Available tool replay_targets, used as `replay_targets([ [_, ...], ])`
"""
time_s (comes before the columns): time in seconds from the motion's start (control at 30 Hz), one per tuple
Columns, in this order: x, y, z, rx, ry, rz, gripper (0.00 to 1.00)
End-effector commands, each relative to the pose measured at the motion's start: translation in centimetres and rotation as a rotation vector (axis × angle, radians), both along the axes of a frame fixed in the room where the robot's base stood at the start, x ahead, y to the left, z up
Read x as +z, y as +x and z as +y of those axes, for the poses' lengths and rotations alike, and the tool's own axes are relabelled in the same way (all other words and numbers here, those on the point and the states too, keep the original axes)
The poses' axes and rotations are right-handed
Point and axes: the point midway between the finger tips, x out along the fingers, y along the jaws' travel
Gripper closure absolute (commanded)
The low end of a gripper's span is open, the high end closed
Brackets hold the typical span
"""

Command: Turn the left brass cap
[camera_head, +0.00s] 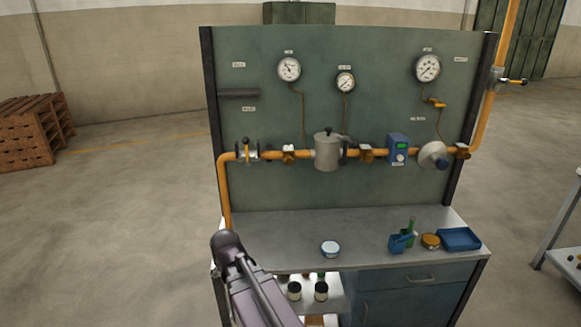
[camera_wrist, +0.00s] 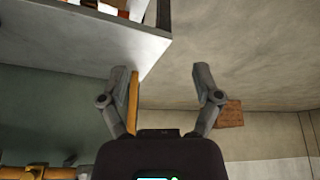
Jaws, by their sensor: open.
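An orange pipe (camera_head: 268,155) runs across the green panel with several brass-coloured fittings on it. The leftmost of these small fittings (camera_head: 289,155) sits between the yellow-handled valve (camera_head: 246,150) and the grey canister; it has a pale part in front. A similar fitting (camera_head: 365,152) sits right of the canister. I cannot tell for sure which one is the left brass cap. My gripper (camera_wrist: 162,82) is open and empty in the wrist view, fingers spread wide. The wrist view also shows the pipe (camera_wrist: 30,172) at lower left, apart from the fingers. The head view shows only my arm, below the panel.
The grey canister (camera_head: 327,152), blue meter (camera_head: 397,149) and several gauges (camera_head: 289,69) are on the panel. Open floor lies left.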

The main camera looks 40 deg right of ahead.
Motion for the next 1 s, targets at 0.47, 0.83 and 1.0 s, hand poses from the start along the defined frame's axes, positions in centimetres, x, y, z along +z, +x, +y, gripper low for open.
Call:
replay_targets([
  [0.47, 1.5, 10.3, -13.3, -0.119, -0.166, -0.572, 0.18],
  [0.83, 5.6, 13.1, -23.6, -0.171, -0.356, -0.993, 0.18],
  [1.0, 7.8, 12.7, -27.9, -0.182, -0.459, -1.177, 0.18],
])
